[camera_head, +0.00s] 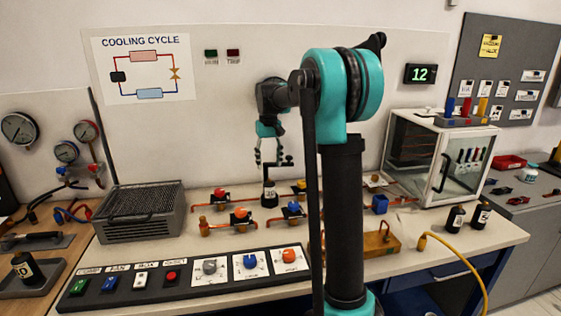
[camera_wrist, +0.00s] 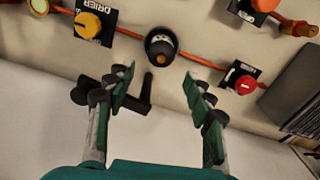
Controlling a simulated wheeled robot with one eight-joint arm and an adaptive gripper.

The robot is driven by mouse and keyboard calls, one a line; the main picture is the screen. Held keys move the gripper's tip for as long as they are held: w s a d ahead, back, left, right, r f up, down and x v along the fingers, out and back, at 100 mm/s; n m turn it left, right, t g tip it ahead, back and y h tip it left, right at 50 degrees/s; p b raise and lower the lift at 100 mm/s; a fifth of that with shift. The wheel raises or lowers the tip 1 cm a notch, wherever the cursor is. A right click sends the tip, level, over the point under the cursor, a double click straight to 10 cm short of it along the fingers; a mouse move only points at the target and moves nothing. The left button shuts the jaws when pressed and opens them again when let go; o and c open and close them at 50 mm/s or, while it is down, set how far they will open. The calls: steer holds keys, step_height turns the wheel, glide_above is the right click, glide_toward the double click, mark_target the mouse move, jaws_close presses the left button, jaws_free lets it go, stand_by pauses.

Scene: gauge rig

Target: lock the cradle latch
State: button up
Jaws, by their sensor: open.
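My gripper (camera_head: 268,164) is open and points down near the back wall, above the rear of the bench. In the wrist view its fingers are spread, with an empty gap (camera_wrist: 158,76) between them. A black bar with an upright peg (camera_head: 287,161) shows just right of the gripper; it may be the cradle latch, but no label confirms this. In the wrist view the black bar (camera_wrist: 132,104) runs behind the left finger, and its peg stands in the gap. Contact cannot be told. A black bottle-like part (camera_head: 269,194) stands on the bench below the gripper.
A red-knobbed valve (camera_head: 220,193), a yellow-knobbed valve (camera_wrist: 88,25) and copper pipes flank the black part. A grey finned unit (camera_head: 140,213) stands left. A switch panel (camera_head: 190,280) lines the front. A glass-fronted cabinet (camera_head: 440,160) stands right.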

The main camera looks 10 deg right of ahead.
steer(key=w+d+r+m+t, duration=0.1)
steer(key=w+d+r+m, duration=0.1)
steer(key=w+d, duration=0.1)
steer(key=w+d+r+m+t+h, duration=0.1)
steer(key=w+d+r+m, duration=0.1)
steer(key=w+d+r, duration=0.1)
steer(key=w+d+r+m+t, duration=0.1)
steer(key=w+d+r+m, duration=0.1)
steer(key=w+d+r, duration=0.1)
steer(key=shift+w+d+r+h, duration=0.1)
steer(key=shift+w+d+h, duration=0.15)
steer(key=shift+d, duration=0.35)
jaws_close()
steer(key=shift+w+d+r+m, duration=0.2)
steer(key=shift+d+r+m, duration=0.1)
steer(key=shift+m, duration=0.2)
steer(key=x, duration=1)
steer(key=shift+s+a, duration=0.4)
steer(key=shift+s, duration=0.4)
steer(key=shift+s+a, duration=0.4)
steer(key=shift+s, duration=0.45)
steer(key=shift+s, duration=0.1)
